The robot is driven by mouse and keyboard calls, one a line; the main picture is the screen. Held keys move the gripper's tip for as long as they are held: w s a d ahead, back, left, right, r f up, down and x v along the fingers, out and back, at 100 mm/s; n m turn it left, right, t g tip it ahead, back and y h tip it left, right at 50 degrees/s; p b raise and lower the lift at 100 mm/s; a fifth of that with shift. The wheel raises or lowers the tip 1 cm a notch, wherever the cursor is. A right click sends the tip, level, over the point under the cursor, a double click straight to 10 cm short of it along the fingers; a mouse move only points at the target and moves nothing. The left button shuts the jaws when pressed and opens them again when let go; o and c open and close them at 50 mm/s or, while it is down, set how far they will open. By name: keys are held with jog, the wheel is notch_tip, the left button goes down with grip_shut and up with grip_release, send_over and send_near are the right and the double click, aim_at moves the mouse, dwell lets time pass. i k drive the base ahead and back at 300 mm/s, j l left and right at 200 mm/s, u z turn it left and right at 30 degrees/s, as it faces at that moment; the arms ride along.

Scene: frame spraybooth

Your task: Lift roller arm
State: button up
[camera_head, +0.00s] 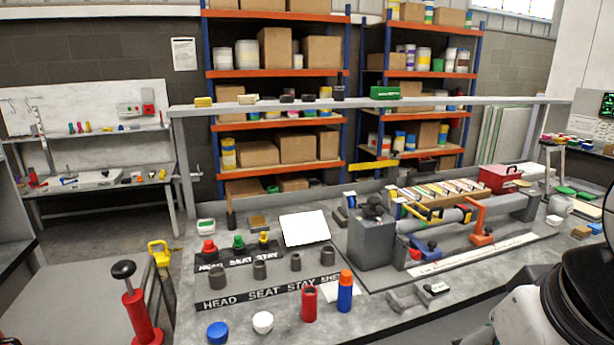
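A bench machine with a long grey roller (437,219) stands at the right of the workbench. An orange arm-like bracket (480,222) stands upright at its front, its top bent over near the roller. This looks like the roller arm, though I cannot be sure. A grey block (370,240) with a dark knob on top stands at the machine's left end. A dark and pale part of my arm fills the lower right corner, in front of the bench. My gripper's fingers do not show.
A red tube (309,304) and an orange-capped blue bottle (345,292) stand at the front. A red box (499,178) sits behind the roller. A red-based lever (139,312) stands lower left.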

aim_at(421, 214)
jog(key=i+l, duration=0.95)
jog(key=i, duration=0.2)
